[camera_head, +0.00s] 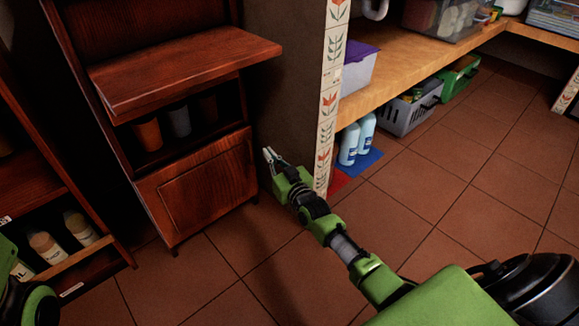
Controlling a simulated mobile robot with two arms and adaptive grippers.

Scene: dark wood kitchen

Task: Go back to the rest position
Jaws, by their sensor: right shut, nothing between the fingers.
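My right arm, green and black, comes in from the lower right of the head view and stretches toward the middle. My right gripper (268,155) is at its end, shut and empty, with nothing between its fingers. It shows in front of the dark wall, between the wooden cabinet (200,187) and the tiled wall edge (327,100). A small green and black part of my left arm shows at the lower left edge. My left gripper is out of the picture.
A wooden flap (190,75) sticks out from the cabinet. Bottles stand on a low shelf (75,265) at left. Blue-white bottles (349,145), a grey basket (408,113) and a green crate (460,77) sit under the counter (420,62). The tiled floor (480,160) at right is clear.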

